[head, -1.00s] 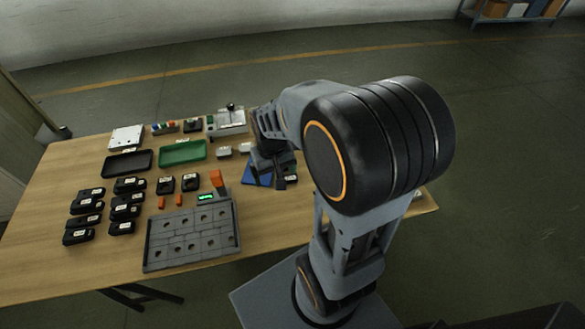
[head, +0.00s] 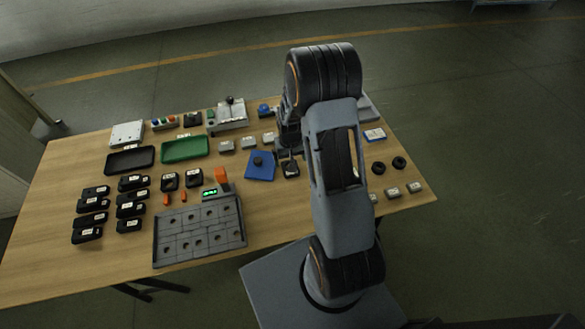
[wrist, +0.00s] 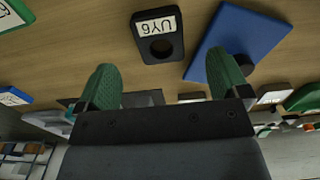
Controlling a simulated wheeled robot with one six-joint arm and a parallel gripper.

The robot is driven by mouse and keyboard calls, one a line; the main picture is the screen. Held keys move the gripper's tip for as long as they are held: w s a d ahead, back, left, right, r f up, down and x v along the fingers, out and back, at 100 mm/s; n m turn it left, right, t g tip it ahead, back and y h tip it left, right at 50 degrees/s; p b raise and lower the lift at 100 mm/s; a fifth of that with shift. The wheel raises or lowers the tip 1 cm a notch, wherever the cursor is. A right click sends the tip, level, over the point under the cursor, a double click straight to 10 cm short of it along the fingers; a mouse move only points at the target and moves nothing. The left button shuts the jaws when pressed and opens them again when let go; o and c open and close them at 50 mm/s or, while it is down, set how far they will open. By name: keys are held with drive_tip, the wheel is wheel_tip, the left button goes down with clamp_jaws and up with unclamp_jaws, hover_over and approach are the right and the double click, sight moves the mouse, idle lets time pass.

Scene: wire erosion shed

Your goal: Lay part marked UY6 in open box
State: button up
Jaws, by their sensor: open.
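The part marked UY6 (wrist: 152,42) is a black block with a white label and a round recess, lying on the table in the wrist view. In the head view a black part (head: 290,169), which seems to be the same one, lies just right of a blue plate (head: 260,172). My gripper (wrist: 163,62) is open and empty; its green fingers are apart, with the part beyond the fingertips and between them. A black tray (head: 130,161) and a green tray (head: 184,150) lie at the far left; I cannot tell whether either is the open box.
The grey pocketed fixture (head: 199,238) is at the front, with a green-lit display (head: 211,192) behind it. Several black parts (head: 92,204) lie at left. Small grey blocks (head: 248,142) lie behind the blue plate. Two black rings (head: 399,163) lie at right.

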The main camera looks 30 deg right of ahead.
drive_tip(key=shift+s+f+p, duration=0.2)
drive_tip(key=shift+f+p, duration=0.5)
drive_tip(key=shift+f, duration=2.35)
drive_tip(key=c, duration=1.3)
drive_tip(key=shift+c, duration=0.7)
drive_tip(key=shift+r, duration=0.1)
